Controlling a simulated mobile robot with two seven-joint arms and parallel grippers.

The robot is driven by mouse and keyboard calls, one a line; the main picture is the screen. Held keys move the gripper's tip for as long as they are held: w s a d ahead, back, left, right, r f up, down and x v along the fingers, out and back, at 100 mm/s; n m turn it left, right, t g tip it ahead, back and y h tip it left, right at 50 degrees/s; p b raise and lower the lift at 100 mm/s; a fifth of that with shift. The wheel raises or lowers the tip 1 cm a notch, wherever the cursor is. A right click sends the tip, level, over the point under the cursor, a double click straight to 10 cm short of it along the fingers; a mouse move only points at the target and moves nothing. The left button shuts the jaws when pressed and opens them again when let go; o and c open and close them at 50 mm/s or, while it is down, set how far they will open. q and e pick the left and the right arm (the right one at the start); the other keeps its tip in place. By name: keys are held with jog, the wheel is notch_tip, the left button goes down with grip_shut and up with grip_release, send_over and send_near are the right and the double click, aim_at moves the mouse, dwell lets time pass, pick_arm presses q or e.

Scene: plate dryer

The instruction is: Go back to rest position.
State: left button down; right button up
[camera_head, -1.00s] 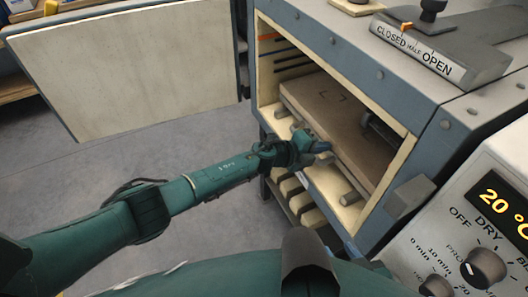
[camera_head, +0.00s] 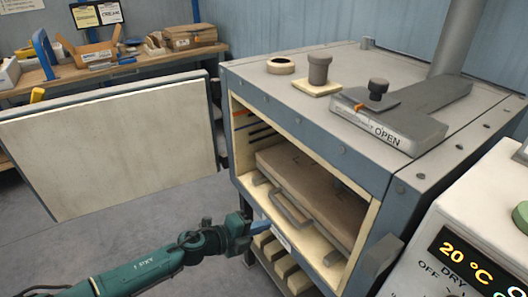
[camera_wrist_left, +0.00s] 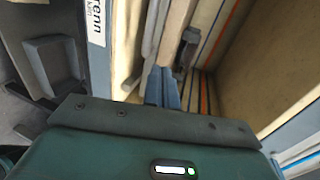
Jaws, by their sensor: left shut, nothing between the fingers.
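My left gripper (camera_head: 262,227) is shut and empty, just in front of the lower front edge of the open dryer (camera_head: 300,112). In the left wrist view its blue fingers (camera_wrist_left: 163,86) lie together and point toward the dryer's opening. A brown plate (camera_head: 318,185) with a metal handle (camera_head: 290,210) lies inside the chamber, apart from the fingers. My left arm comes in from the bottom left. My right gripper is not in view.
The dryer door (camera_head: 110,148) stands wide open on the left. A control box (camera_head: 475,225) showing 20 °C stands at the right. A slider block marked OPEN (camera_head: 400,115) sits on the dryer's top. A workbench (camera_head: 120,68) stands behind. Floor shows between door and arm.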

pick_arm(q)
jog(key=s+d+n+t+y, duration=0.15)
jog(key=s+n+t, duration=0.25)
jog(key=s+n, duration=0.5)
jog(key=s+a+f+n+y, duration=0.2)
jog(key=s+a+n+y, duration=0.1)
jog(key=s+a+n, duration=0.4)
jog(key=s+a+f+n+g+y, duration=0.1)
jog(key=s+a+f+n+y, duration=0.1)
jog(key=s+a+n+y, duration=0.2)
jog(key=s+a+n, duration=0.3)
jog(key=n, duration=0.3)
jog(key=shift+s+a+p, duration=0.2)
jog(key=shift+s+p, duration=0.1)
jog(key=shift+p, duration=0.1)
jog(key=shift+a+f+y, duration=0.1)
jog(key=shift+y, duration=0.15)
